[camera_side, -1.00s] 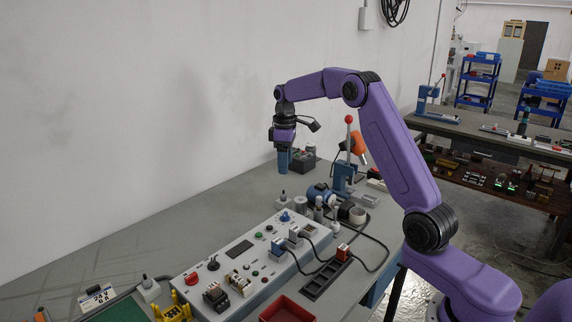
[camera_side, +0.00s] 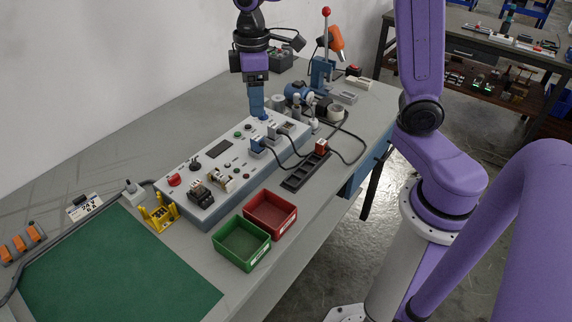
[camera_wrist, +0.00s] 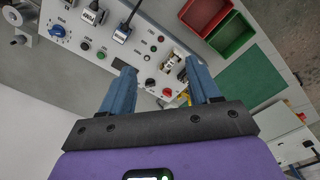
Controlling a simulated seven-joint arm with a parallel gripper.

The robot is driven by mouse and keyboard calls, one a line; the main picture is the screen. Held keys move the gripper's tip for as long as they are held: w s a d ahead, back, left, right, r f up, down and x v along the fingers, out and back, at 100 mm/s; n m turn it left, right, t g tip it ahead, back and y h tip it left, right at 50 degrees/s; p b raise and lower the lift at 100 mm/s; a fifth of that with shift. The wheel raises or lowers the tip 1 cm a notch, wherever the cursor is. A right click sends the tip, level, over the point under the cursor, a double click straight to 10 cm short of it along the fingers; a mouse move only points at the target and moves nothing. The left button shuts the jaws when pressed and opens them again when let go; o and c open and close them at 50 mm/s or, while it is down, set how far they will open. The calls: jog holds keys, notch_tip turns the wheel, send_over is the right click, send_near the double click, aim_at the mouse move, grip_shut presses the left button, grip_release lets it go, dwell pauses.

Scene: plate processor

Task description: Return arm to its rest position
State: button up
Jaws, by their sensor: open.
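My gripper (camera_side: 257,112) hangs pointing down over the far end of the grey control panel (camera_side: 196,165) in the side view. In the wrist view its two blue fingers (camera_wrist: 160,88) stand well apart with nothing between them. The panel (camera_wrist: 140,60) lies beyond the fingertips there, with knobs, buttons and plugged-in cables. My purple arm rises out of the top of the side view. Whether the fingertips touch the panel cannot be told from the side view; the wrist view shows the panel some way off.
A red bin (camera_side: 290,207) and a green bin (camera_side: 262,246) stand before the panel. A black socket strip (camera_side: 306,171) lies to the right. A red-knobbed lever press (camera_side: 326,60) stands behind. A green mat (camera_side: 115,275) covers the near left.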

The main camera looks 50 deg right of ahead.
jog(key=s+f+n, duration=0.1)
jog(key=s, duration=1.1)
jog(key=s+d+f+n, duration=0.1)
jog(key=s+f+n, duration=0.1)
jog(key=s, duration=1.1)
jog(key=shift+f, duration=0.25)
